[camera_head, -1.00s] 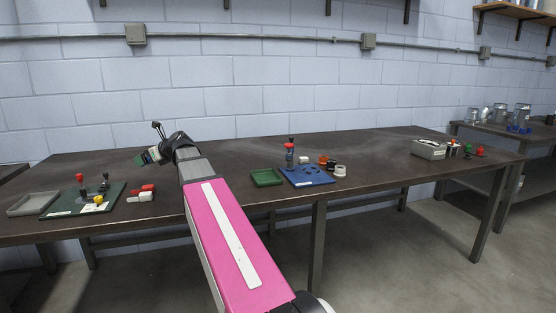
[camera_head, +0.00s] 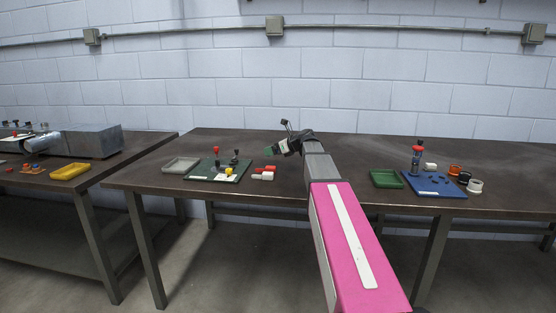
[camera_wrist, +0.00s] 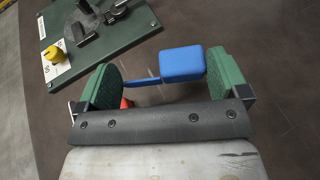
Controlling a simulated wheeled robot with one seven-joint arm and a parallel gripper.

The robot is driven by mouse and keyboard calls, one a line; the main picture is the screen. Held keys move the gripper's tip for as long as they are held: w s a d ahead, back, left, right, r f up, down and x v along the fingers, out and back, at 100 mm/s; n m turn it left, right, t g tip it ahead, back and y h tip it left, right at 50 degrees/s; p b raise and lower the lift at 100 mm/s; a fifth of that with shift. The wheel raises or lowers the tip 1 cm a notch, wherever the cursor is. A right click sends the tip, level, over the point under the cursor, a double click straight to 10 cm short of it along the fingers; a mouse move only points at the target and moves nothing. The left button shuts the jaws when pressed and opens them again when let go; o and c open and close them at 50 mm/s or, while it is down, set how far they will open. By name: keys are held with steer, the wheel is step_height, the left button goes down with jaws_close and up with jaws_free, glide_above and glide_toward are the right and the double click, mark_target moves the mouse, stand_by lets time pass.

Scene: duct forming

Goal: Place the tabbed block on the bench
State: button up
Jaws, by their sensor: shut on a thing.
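The tabbed block (camera_wrist: 182,65) is blue, with a thin tab on its left side, in the wrist view. My gripper (camera_wrist: 165,75) has its green finger pads on either side, shut on the block and tab. In the head view my gripper (camera_head: 281,147) is over the dark brown bench (camera_head: 350,149), right of the green board. The block cannot be made out there. The wrist view shows the dark bench top below the block; the gap between them cannot be told.
A green board (camera_head: 198,172) with knobs and levers lies left of my gripper, beside a grey tray (camera_head: 181,165). Red and white pieces (camera_head: 264,173) lie close by. A green tray (camera_head: 386,178) and blue board (camera_head: 434,184) stand right. Another bench (camera_head: 85,175) is at left.

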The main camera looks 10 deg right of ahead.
mark_target(277, 165)
steer(key=shift+w+d+f, duration=0.65)
steer(key=shift+w+d, duration=0.05)
steer(key=shift+w, duration=0.05)
steer(key=shift+f, duration=1.95)
steer(key=o, duration=0.6)
steer(key=shift+f, duration=0.15)
steer(key=shift+c, duration=0.2)
steer(key=shift+r, duration=0.2)
steer(key=v, duration=1.2)
